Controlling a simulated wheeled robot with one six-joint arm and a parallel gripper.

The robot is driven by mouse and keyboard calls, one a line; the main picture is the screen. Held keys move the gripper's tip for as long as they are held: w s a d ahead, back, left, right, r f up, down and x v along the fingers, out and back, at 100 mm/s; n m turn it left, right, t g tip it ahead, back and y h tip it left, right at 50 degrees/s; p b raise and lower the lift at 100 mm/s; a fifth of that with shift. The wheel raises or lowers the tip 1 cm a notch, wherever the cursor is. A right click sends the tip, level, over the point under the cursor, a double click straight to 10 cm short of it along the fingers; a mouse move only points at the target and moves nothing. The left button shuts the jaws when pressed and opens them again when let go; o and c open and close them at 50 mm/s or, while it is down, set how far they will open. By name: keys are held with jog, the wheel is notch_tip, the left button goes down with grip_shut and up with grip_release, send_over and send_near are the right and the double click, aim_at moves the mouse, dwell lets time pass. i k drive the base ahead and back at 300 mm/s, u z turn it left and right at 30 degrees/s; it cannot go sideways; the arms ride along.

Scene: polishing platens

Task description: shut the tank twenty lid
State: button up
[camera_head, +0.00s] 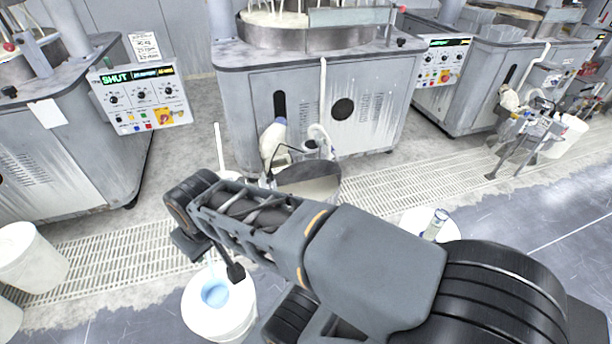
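A dark grey half-round plate (312,180), perhaps a tank lid, shows behind my arm at the foot of the middle machine. My arm hides its lower part, so I cannot tell whether it is open or shut. No number twenty is readable on any tank. An uncovered white bucket (218,312) with pale blue liquid stands below my arm's end. My gripper (212,258) is at the left end of my arm, above and beside this bucket. Its fingers are dark and partly hidden, so their opening is unclear. I see nothing held in it.
Grey polishing machines (300,105) stand along the back. A left control panel (142,97) reads SHUT. White bins (30,258) stand at the left edge. A white container (450,232) with a bottle on top is right of my arm. Floor grating (400,187) runs across.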

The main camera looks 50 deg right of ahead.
aim_at(308, 170)
jog(key=k, duration=0.8)
jog(key=u, duration=1)
jog(key=i, duration=0.8)
jog(key=z, duration=2.95)
jog(key=i, duration=2)
jog(key=u, duration=0.75)
